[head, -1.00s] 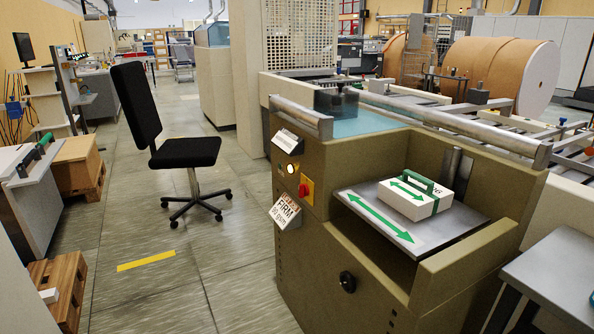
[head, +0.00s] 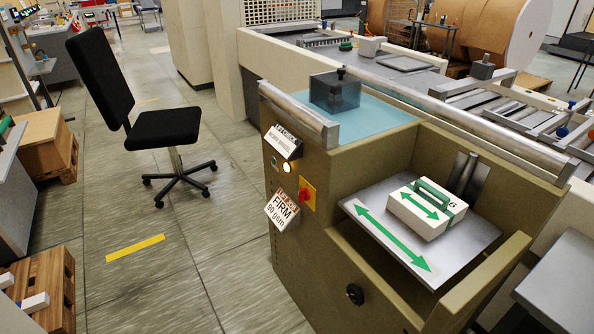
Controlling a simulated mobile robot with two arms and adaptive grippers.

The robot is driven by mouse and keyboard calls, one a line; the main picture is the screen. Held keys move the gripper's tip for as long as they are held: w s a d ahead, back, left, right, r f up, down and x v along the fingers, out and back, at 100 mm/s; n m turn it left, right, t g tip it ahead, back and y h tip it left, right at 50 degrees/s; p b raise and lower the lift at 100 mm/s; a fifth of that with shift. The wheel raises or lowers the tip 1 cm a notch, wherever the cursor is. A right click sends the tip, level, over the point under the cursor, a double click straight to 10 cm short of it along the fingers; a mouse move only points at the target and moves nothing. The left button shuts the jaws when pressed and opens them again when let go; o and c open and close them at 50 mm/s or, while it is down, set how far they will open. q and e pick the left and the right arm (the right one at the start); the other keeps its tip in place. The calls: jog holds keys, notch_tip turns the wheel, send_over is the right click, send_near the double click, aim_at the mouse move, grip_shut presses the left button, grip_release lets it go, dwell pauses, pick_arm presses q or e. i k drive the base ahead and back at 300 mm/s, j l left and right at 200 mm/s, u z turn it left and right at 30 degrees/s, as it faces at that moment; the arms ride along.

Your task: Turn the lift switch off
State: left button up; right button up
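The lift switch appears as a red rotary knob on a yellow plate (head: 306,194), on the narrow left face of the olive-brown machine (head: 350,264). Its exact knob angle is too small to tell. A lit white lamp (head: 287,167) glows above and left of it. The lift platform (head: 462,226) is a grey metal plate with a green double arrow. A white block with a green handle (head: 426,208) sits on it. Neither of my grippers is in view.
A sign reading FIRM 90 gsm (head: 282,210) hangs beside the switch. A black office chair (head: 165,130) stands on the floor to the left. Wooden boxes (head: 46,290) stand at the left edge. A grey table (head: 565,285) is at the right. Floor between chair and machine is clear.

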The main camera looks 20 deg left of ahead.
aim_at(303, 194)
jog(key=i+j+z, duration=0.15)
jog(key=j, duration=0.25)
jog(key=i+j+z, duration=0.2)
jog(key=j, duration=0.25)
jog(key=i+j+z, duration=0.15)
jog(key=j, duration=0.3)
jog(key=i+j+z, duration=0.2)
jog(key=j, duration=0.3)
jog(key=i+j+z, duration=0.15)
jog(key=j, duration=0.35)
jog(key=i+j+z, duration=0.2)
jog(key=j, duration=0.3)
jog(key=k, duration=0.1)
